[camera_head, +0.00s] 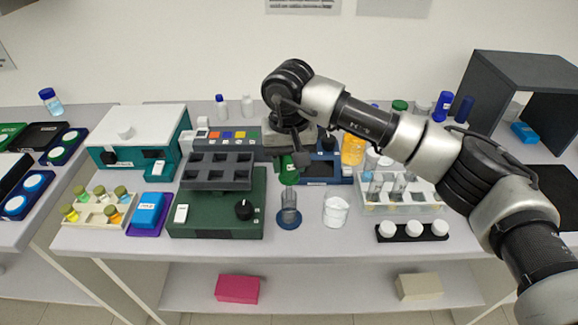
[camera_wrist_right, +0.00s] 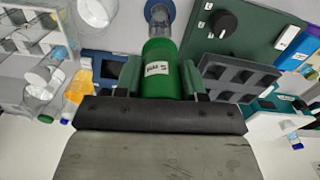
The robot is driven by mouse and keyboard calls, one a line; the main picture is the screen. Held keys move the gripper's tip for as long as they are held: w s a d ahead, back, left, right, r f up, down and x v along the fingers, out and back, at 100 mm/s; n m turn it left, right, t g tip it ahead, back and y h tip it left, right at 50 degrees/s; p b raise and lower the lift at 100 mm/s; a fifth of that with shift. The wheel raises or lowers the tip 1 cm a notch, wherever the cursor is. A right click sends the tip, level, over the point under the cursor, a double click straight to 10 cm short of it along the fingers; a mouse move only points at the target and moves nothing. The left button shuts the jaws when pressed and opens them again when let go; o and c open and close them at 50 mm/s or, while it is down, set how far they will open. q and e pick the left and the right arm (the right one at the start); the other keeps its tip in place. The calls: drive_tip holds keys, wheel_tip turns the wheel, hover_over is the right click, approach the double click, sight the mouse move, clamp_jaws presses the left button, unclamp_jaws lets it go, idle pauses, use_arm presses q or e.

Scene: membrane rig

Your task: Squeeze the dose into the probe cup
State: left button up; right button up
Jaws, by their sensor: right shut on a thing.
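My right gripper (camera_head: 293,158) is shut on a green bottle (camera_head: 288,170) with a white label. The bottle fills the gap between the fingers of the gripper (camera_wrist_right: 162,80) in the right wrist view, where it is larger (camera_wrist_right: 160,58). A clear probe cup (camera_head: 289,202) on a round blue base stands on the bench, in front of and below the bottle in the head view. The cup (camera_wrist_right: 159,13) shows past the bottle's far end in the right wrist view. No drop or stream is visible. My left gripper is not in view.
A green device (camera_head: 220,215) with a black knob and a dark block stands left of the cup. A glass beaker (camera_head: 336,212) stands right of it. A rack (camera_head: 405,195) and a black strip with white caps (camera_head: 412,231) are further right. A blue device (camera_head: 325,170) is behind.

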drive_tip(key=shift+r+p, duration=0.95)
drive_tip(key=shift+r, duration=1.9)
